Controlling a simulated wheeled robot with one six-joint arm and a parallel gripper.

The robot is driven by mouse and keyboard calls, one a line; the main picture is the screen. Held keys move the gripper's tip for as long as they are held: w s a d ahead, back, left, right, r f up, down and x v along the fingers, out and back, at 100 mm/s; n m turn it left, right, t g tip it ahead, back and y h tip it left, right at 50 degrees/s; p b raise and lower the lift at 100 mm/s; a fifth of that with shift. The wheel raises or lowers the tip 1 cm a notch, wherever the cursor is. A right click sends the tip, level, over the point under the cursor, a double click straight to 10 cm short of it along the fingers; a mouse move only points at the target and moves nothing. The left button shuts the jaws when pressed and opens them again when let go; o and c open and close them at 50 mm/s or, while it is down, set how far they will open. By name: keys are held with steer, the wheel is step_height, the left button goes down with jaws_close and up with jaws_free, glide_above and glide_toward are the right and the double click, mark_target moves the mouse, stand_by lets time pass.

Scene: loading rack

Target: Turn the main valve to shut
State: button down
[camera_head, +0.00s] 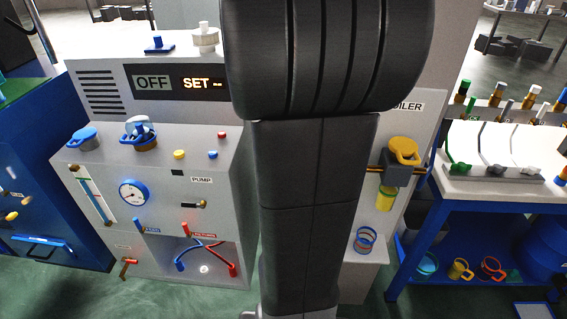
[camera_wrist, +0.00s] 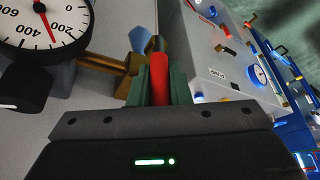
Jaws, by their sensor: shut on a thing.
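In the wrist view my gripper (camera_wrist: 160,92) is shut on a red lever handle (camera_wrist: 159,70), which stands between its two green finger pads. The handle looks like that of the main valve, on a brass pipe (camera_wrist: 108,63); no label on it is readable. A dark end shows at the handle's far tip. The valve body is mostly hidden behind the fingers. In the head view my black arm covers the middle, so the gripper and the handle are hidden there.
A round pressure gauge (camera_wrist: 45,22) is close at the left in the wrist view, with a blue part (camera_wrist: 140,40) near the handle. In the head view the pump panel (camera_head: 178,195) is left; a yellow-handled valve (camera_head: 404,150) and a white-topped bench (camera_head: 500,190) are right.

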steer(key=shift+f, duration=0.1)
steer(key=c, duration=1.3)
jaws_free()
steer(key=shift+c, duration=0.2)
steer(key=v, duration=1.4)
steer(key=shift+b, duration=0.35)
steer(key=shift+a+f, duration=0.1)
steer(key=x, duration=1.3)
steer(key=shift+w+f+p, duration=0.15)
steer(key=shift+f+p, duration=0.15)
steer(key=shift+p, duration=0.05)
